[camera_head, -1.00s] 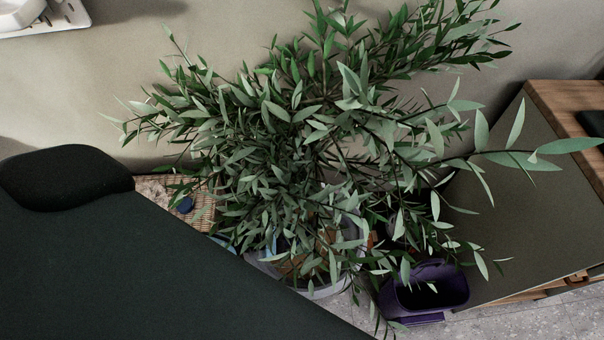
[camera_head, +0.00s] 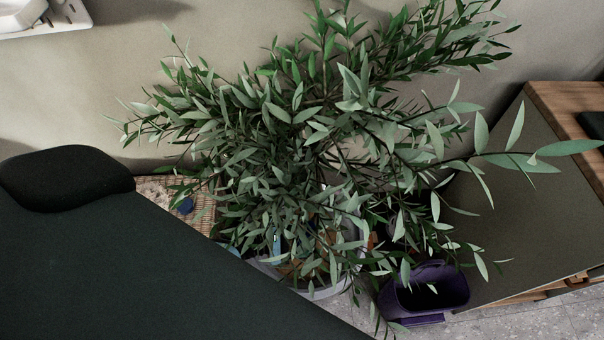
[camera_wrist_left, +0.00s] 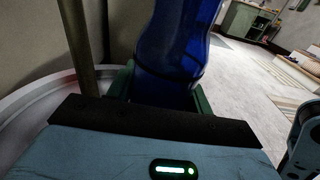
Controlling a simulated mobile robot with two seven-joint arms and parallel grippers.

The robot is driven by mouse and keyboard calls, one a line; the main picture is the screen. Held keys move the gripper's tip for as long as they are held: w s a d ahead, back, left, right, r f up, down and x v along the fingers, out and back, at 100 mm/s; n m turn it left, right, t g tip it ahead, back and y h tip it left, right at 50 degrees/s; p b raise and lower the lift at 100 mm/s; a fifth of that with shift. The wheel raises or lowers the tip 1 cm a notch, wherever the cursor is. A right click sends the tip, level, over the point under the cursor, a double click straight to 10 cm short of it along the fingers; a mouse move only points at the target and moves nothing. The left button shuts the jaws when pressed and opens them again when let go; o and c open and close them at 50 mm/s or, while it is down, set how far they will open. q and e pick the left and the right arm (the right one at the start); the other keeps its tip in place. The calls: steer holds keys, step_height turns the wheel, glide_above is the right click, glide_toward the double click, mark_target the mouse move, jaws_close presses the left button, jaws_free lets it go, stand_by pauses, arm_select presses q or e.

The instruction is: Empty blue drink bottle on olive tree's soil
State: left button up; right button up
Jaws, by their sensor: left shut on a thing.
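The olive tree (camera_head: 300,130) fills the middle of the head view, its leaves covering most of its pale round pot (camera_head: 325,291). The soil is mostly hidden there. In the left wrist view, my left gripper (camera_wrist_left: 162,88) is shut on the blue drink bottle (camera_wrist_left: 178,48), which sits between its green fingers. The bottle's ends are not fully in view, so its opening and contents cannot be told. The tree's trunk (camera_wrist_left: 78,45) stands just left of the gripper, and the pot's white rim (camera_wrist_left: 22,98) curves at the left. My right gripper is not in view.
A purple bin (camera_head: 428,292) stands on the floor right of the pot. A wicker basket (camera_head: 205,210) with a blue item is at the left. A wood-edged bench (camera_head: 545,190) is at the right, and the wall is behind.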

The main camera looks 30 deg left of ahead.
mark_target(310, 232)
arm_select(q)
step_height(310, 232, up, 4)
steer(key=p, duration=0.3)
steer(key=shift+f, duration=0.25)
steer(key=shift+r+p, duration=0.8)
steer(key=shift+p, duration=0.15)
steer(key=shift+f, duration=0.1)
